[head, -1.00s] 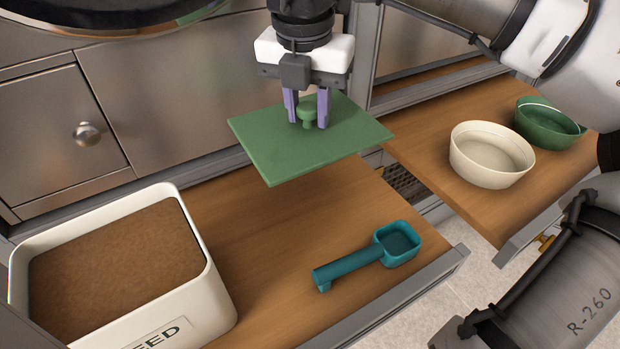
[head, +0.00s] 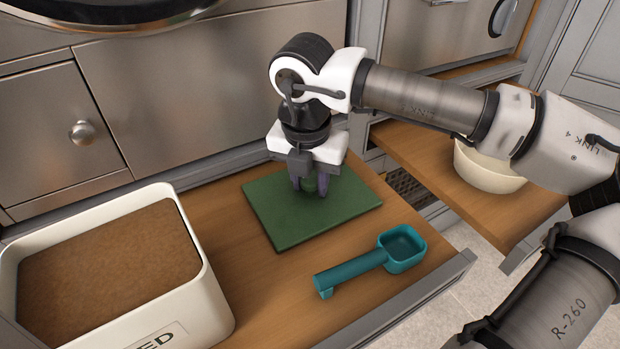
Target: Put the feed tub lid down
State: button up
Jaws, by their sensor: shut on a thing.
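The feed tub lid (head: 283,218) is a flat green square panel with a round green knob. It lies level on, or very close to, the wooden shelf behind the teal scoop; I cannot tell if it touches fully. My gripper (head: 310,188) points down over the lid's middle, its purple fingers shut on the knob. The knob is mostly hidden between the fingers. The feed tub (head: 215,297) is a cream box at the lower left, uncovered and full of brown feed.
A teal scoop (head: 372,265) lies on the wooden shelf (head: 262,290) just in front of the lid. A cream bowl (head: 484,172) stands on the separate right shelf, partly behind my arm. Steel cabinet fronts with a knob (head: 82,132) rise behind.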

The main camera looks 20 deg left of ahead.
aim_at(307, 185)
jog(key=shift+f, duration=0.1)
jog(key=o, duration=1)
jog(key=r, duration=0.4)
jog(key=s+r+p, duration=0.1)
jog(key=r, duration=0.7)
jog(key=shift+s+r+p, duration=0.15)
jog(key=shift+s+p, duration=0.1)
jog(key=shift+p, duration=0.05)
